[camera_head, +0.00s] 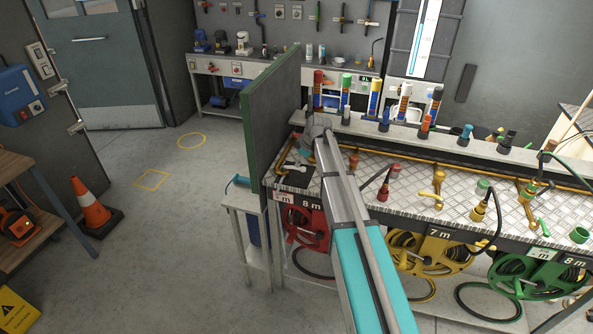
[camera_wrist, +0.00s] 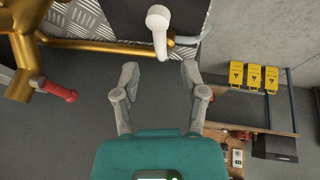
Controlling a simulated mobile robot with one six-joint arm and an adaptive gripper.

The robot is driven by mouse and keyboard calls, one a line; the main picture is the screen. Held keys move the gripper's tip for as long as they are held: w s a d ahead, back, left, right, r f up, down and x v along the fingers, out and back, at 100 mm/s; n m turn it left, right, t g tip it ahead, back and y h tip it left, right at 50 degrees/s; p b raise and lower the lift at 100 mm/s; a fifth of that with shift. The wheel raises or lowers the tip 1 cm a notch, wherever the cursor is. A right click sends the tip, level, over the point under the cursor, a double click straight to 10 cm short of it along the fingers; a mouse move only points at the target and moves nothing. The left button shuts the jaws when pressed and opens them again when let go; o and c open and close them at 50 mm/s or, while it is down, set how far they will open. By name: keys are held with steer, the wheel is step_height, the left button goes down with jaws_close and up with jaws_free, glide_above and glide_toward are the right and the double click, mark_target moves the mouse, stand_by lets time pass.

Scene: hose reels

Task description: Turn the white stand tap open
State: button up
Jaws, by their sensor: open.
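In the wrist view a white lever with a rounded end (camera_wrist: 158,22), likely part of the white stand tap, points down from the edge of the metal tread-plate bench. My gripper (camera_wrist: 160,75) is open and empty. Its two fingers stand apart on either side below the lever, and I see no contact with it. In the head view my arm reaches to the left end of the tread-plate bench top (camera_head: 405,178).
In the wrist view a brass pipe (camera_wrist: 95,45) and a red-handled tap (camera_wrist: 58,90) lie left of the gripper. In the head view a green-edged panel (camera_head: 272,115) stands left of the bench end. Red (camera_head: 308,226) and yellow (camera_head: 432,253) hose reels hang below the bench.

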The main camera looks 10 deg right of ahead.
mark_target(294, 168)
steer(key=shift+b+x, duration=1.7)
steer(key=shift+x, duration=0.5)
jaws_close()
